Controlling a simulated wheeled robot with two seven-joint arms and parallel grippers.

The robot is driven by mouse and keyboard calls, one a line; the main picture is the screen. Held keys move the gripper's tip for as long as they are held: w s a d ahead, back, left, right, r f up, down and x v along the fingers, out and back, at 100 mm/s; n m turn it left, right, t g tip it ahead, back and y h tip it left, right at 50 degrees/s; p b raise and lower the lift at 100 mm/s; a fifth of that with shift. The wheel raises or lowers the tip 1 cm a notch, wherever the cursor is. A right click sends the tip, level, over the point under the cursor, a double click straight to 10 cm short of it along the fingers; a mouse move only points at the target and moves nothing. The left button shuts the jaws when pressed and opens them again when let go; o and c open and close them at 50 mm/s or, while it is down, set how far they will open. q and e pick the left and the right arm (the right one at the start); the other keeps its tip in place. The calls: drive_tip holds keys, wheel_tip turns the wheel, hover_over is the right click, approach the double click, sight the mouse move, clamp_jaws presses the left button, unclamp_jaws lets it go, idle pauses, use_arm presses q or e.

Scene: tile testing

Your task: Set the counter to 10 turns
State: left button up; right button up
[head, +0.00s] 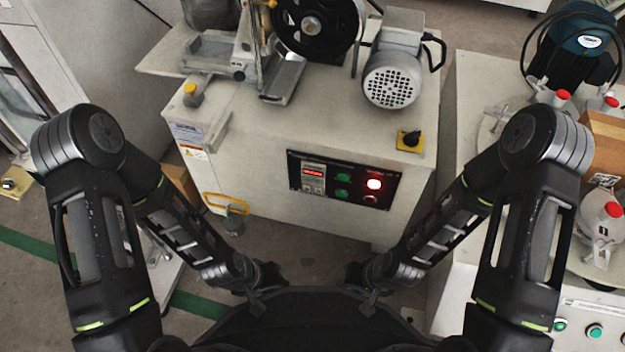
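The counter (313,171) is a small unit with a lit red display at the left end of a black control panel (330,196) on the front of the machine. Its digits are too small to read. Small keys or wheels (312,187) sit under the display.
The machine (265,190) carries a black wheel (314,27), a grey motor (392,80) and a yellow-and-black switch (410,140) on top. A yellow handle (226,202) sticks out at its lower left. Another bench with red-capped parts (561,97) stands on the right.

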clamp_jaws()
idle(1.4)
